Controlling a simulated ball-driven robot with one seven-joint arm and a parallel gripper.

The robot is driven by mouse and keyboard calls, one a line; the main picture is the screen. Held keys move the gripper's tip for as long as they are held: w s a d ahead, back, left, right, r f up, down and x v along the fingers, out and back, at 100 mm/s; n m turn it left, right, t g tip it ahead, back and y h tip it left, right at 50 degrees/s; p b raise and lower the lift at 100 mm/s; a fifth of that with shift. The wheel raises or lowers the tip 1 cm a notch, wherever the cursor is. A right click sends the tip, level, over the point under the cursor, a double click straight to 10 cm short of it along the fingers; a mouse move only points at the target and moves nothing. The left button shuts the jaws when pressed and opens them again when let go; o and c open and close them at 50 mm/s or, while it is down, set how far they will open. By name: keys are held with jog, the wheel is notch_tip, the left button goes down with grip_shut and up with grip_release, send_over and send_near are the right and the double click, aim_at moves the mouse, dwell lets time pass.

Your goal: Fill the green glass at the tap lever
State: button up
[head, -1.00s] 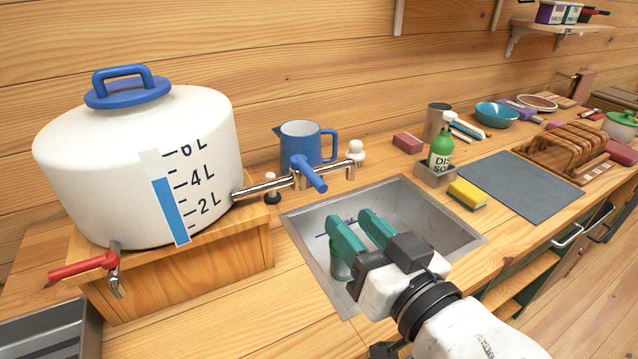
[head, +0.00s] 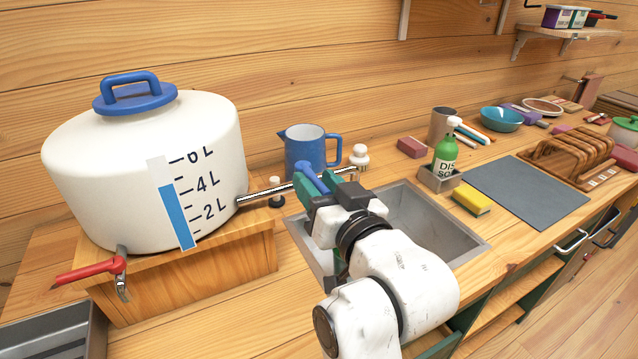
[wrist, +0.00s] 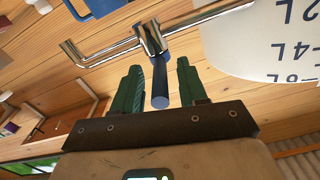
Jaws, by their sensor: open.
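The chrome tap (head: 270,191) runs from the white water tank over the sink. Its blue lever (head: 312,180) shows just at my gripper (head: 308,190). In the wrist view, the lever (wrist: 160,82) lies between the two green fingers of my gripper (wrist: 159,75), which are open with gaps on both sides. The tap's spout (wrist: 105,52) also shows there, off to the left. I cannot make out the green glass now; my arm covers much of the left part of the sink.
The white tank (head: 120,185) stands on a wooden box (head: 190,285), with a red-handled tap (head: 92,271) at its left. A blue jug (head: 303,150) stands behind the sink (head: 440,225). A soap bottle (head: 446,155) and sponge (head: 470,201) sit at its right.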

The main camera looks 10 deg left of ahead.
grip_shut()
dwell(0.3)
dwell(0.4)
